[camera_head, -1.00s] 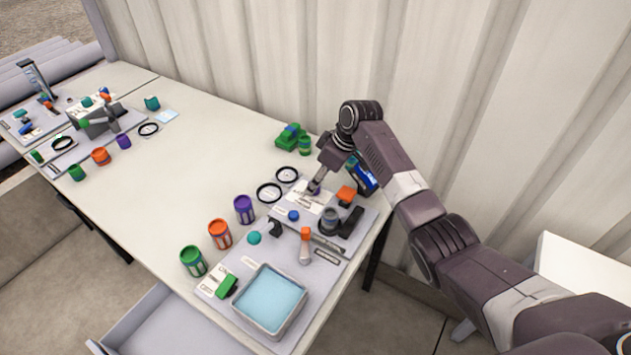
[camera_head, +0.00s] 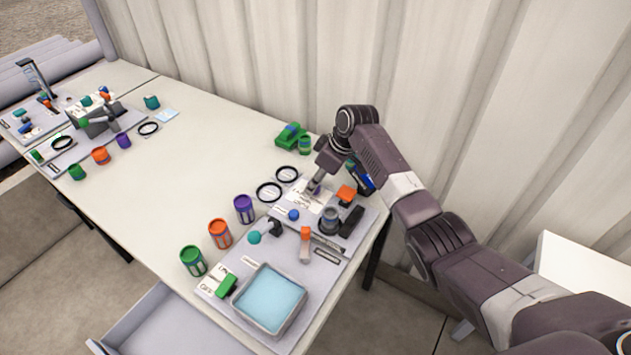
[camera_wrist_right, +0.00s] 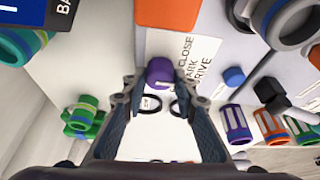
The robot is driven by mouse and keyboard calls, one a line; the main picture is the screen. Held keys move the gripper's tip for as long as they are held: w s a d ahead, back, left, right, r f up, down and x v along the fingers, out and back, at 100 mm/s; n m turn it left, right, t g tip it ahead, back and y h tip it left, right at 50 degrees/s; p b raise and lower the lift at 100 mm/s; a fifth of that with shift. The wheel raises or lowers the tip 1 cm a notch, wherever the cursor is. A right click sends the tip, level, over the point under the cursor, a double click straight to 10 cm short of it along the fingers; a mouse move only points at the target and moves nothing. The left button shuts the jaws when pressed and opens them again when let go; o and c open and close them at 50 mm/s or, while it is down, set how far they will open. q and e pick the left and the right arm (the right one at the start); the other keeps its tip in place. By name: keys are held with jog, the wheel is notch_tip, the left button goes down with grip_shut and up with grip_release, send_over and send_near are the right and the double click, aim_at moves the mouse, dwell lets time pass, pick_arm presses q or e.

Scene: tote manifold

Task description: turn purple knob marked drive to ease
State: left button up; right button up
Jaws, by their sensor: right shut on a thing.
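A light mark shows on the knob's near side. My right gripper (camera_wrist_right: 158,82) has its two fingers on either side of the knob and is shut on it. In the head view my right gripper (camera_head: 315,187) points down at the back of the grey panel and covers most of the knob. My left gripper is not in view.
An orange block (camera_head: 346,194), a blue button (camera_head: 293,215) and a dark round fitting (camera_head: 330,219) stand close around the gripper. Two black rings (camera_head: 269,192) lie left of the panel. Purple, orange and green cans (camera_head: 220,234) stand nearby. The table's middle is clear.

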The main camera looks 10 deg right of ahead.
jog(key=shift+r+m+p, duration=0.15)
jog(key=shift+m+p, duration=0.15)
jog(key=shift+p, duration=0.15)
jog(key=m+h+p, duration=0.1)
jog(key=m+p, duration=0.1)
jog(key=p, duration=0.1)
jog(key=m+t+p, duration=0.1)
jog(key=m+p, duration=0.2)
jog(key=p, duration=0.1)
jog(key=shift+s+a+r+h, duration=0.1)
jog(key=shift+s+a+h, duration=0.05)
jog(key=shift+h, duration=0.25)
jog(key=shift+a+m+t+h+p, duration=0.1)
jog(key=shift+m+t+h+p, duration=0.25)
jog(key=shift+m+p, duration=0.65)
jog(key=shift+f+m+h, duration=0.2)
jog(key=shift+m+h, duration=0.25)
jog(key=shift+m, duration=0.75)
jog(key=o, duration=1.2)
jog(key=shift+c, duration=0.2)
